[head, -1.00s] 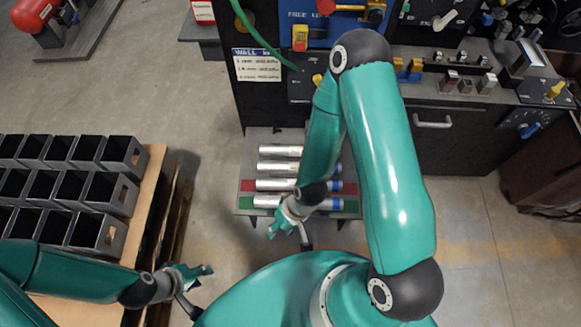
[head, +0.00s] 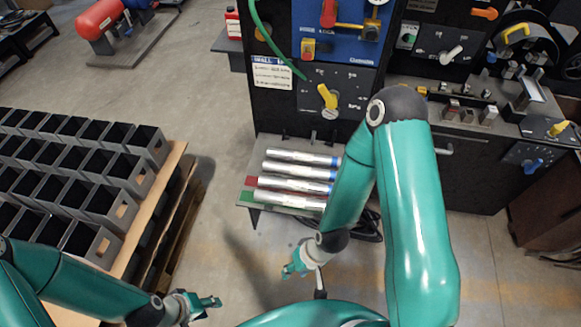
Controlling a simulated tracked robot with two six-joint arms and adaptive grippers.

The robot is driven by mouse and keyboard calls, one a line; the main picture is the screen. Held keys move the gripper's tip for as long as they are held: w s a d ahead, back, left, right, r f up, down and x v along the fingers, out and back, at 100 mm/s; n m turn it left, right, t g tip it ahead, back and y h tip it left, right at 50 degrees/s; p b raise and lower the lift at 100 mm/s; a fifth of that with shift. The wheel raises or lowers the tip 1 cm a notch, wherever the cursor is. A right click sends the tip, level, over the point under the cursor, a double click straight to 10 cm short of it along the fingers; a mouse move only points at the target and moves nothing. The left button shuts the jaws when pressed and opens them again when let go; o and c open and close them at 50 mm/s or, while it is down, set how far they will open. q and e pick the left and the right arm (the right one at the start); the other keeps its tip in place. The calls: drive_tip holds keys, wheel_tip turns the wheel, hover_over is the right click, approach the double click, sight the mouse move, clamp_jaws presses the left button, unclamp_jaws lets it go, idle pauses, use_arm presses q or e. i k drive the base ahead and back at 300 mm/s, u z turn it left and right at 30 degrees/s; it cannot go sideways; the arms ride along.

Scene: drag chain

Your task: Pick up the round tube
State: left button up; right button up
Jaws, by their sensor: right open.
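Several round tubes (head: 300,170) lie side by side on a low rack (head: 247,197) in front of the dark machine. They are silver, and blue bands show near the right ends of some. My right arm hides part of the rack's right side. My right gripper (head: 290,270) is open and empty, apart from the tubes and nearer to me than the rack. My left gripper (head: 210,303) is at the lower left, beside the pallet and away from the tubes. Its fingers look apart with nothing between them.
A wooden pallet (head: 172,165) with rows of dark square boxes (head: 75,175) stands at the left. The machine's control panel (head: 338,95) rises behind the rack. A red tank (head: 101,18) is far at the upper left. Bare floor (head: 215,160) lies between pallet and rack.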

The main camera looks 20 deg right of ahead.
sight(335, 162)
drive_tip(key=z, duration=0.15)
drive_tip(key=i, duration=0.9)
drive_tip(key=u, duration=0.2)
drive_tip(key=k, duration=0.9)
drive_tip(key=z, duration=0.2)
drive_tip(key=i, duration=0.9)
drive_tip(key=u, duration=0.05)
